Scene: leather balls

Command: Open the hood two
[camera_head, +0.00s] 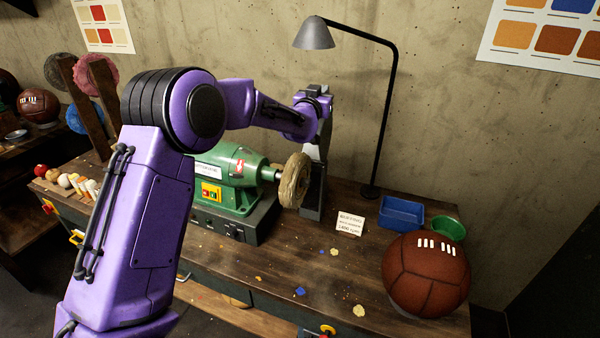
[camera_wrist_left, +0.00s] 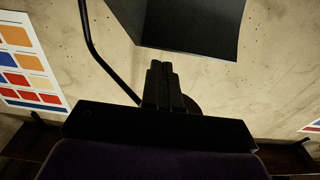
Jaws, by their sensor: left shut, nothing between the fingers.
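My left arm reaches in from the left over the bench. Its gripper (camera_head: 319,92) is at the top of a dark grey upright piece behind the buffing wheel, and its fingertips are hard to make out there. In the left wrist view the gripper's black fingers (camera_wrist_left: 161,84) are together and empty. A dark box-like piece (camera_wrist_left: 190,25), possibly the hood, hangs at the top of that view, apart from the fingers in the picture. In the head view the grey upright piece (camera_head: 312,193) may be the same hood; I cannot tell whether it is open or touched.
A green buffing machine (camera_head: 228,170) with a tan wheel (camera_head: 294,181) stands on the wooden bench (camera_head: 255,258). A black lamp (camera_head: 388,110), white card (camera_head: 350,223), blue tray (camera_head: 401,213), green bowl (camera_head: 448,228) and brown ball (camera_head: 426,275) are to the right.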

